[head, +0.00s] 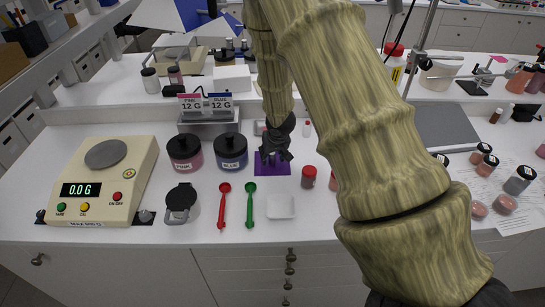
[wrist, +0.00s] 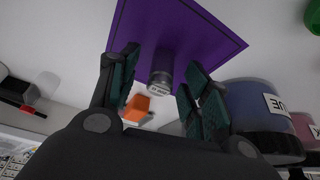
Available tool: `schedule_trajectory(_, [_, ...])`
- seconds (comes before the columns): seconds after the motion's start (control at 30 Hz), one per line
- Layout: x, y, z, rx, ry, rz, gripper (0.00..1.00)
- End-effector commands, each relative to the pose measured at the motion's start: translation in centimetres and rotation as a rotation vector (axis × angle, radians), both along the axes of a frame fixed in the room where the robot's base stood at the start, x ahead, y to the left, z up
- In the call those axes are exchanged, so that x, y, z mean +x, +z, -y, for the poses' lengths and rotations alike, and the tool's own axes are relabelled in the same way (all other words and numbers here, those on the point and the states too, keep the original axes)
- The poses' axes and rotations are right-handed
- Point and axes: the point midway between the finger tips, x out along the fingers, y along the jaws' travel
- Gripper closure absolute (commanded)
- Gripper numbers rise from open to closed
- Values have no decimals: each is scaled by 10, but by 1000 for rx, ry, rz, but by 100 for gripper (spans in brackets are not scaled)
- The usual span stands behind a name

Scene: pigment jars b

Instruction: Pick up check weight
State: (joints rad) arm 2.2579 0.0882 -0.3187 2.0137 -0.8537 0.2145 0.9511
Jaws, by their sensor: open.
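The check weight (wrist: 162,72) is a small dark grey metal cylinder with a pale marked end. It shows in the wrist view on the purple mat (wrist: 205,38). My gripper (wrist: 160,65) is open, with one finger on each side of the weight in that view; I cannot tell whether either finger touches it. In the head view my gripper (head: 274,156) reaches down over the purple mat (head: 283,168) and hides the weight.
The blue jar (head: 231,152) stands close left of the mat, with the pink jar (head: 185,153) beyond it. A red-capped vial (head: 308,177) stands to the right. A scale (head: 105,156) reading 0.0 G is at left. Red (head: 222,207) and green (head: 250,206) spoons lie in front.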

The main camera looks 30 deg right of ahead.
Motion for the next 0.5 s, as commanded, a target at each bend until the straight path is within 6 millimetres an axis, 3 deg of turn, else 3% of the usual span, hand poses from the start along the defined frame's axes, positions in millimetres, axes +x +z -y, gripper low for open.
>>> schedule_trajectory(0.3, [0, -2, 0, 0, 1, 0, 54])
schedule_trajectory(0.5, [0, -2, 0, 0, 1, 0, 91])
